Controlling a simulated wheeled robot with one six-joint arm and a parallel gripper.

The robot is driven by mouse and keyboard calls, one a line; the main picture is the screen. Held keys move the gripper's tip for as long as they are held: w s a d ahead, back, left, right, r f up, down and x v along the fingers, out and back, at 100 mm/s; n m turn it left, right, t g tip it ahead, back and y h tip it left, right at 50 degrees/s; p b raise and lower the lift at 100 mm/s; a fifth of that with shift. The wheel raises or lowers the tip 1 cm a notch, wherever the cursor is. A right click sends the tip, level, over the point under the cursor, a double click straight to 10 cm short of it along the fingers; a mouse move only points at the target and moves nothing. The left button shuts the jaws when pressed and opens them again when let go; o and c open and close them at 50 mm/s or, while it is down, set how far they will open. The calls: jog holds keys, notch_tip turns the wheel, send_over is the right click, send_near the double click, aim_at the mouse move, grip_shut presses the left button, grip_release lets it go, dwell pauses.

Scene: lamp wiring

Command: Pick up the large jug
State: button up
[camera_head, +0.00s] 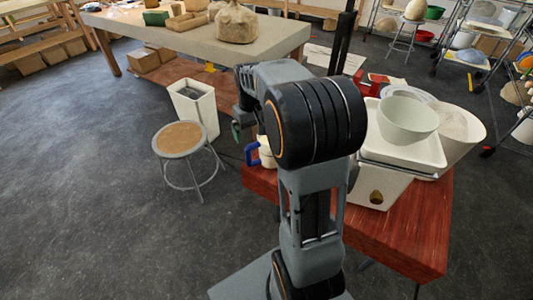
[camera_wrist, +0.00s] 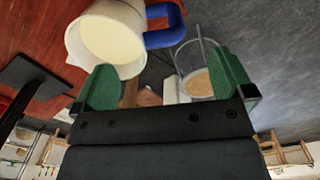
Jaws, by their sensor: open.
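The large jug (camera_wrist: 110,38) is cream-white with a blue handle (camera_wrist: 165,28). It is large at the upper left of the wrist view, and the handle sticks out to its right. In the head view the jug (camera_head: 266,153) stands at the left edge of the red table, partly hidden behind my arm, its handle pointing left. My gripper (camera_wrist: 167,80) is open with green fingers and nothing held between them. The jug and handle show just beyond the fingers; I cannot tell whether a finger touches the jug. In the head view the gripper (camera_head: 237,131) is mostly hidden.
The red table (camera_head: 415,235) bears white basins and a pale green bowl (camera_head: 407,120) right of my arm. A stool (camera_head: 182,138) and a white bin (camera_head: 195,105) stand left of the table. A long worktable (camera_head: 195,40) is behind. Open floor lies at left.

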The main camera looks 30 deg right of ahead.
aim_at(265, 151)
jog(key=shift+w+f, duration=0.1)
jog(key=shift+f, duration=4.25)
jog(key=shift+c, duration=0.4)
jog(key=shift+w+r, duration=0.1)
jog(key=c, duration=1.7)
